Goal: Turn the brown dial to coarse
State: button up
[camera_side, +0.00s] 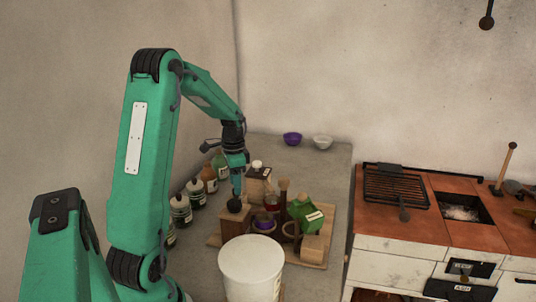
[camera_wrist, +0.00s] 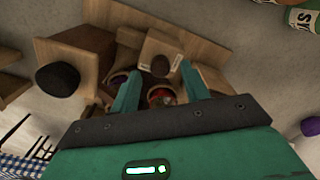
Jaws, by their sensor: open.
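In the wrist view a brown oval dial (camera_wrist: 160,66) sits on a light wooden face that carries small white labels, too small to read. The two green fingers of my gripper (camera_wrist: 160,74) stand apart, one on each side of the dial in the picture, with nothing held. I cannot tell the height between the fingertips and the dial. In the side view my gripper (camera_side: 236,188) points down just above a wooden box (camera_side: 238,217). A dark round knob (camera_side: 234,205) is on that box; I cannot tell whether it is the dial.
A large white tub (camera_side: 250,270) stands in front. A green container (camera_side: 305,214) and a purple-filled cup (camera_side: 263,222) crowd the wooden tray (camera_side: 318,262). Bottles (camera_side: 181,210) line the left. A dark ball (camera_wrist: 57,80) is at left in the wrist view. The back counter is clearer.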

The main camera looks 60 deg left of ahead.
jog(key=shift+f, duration=0.8)
jog(key=c, duration=1)
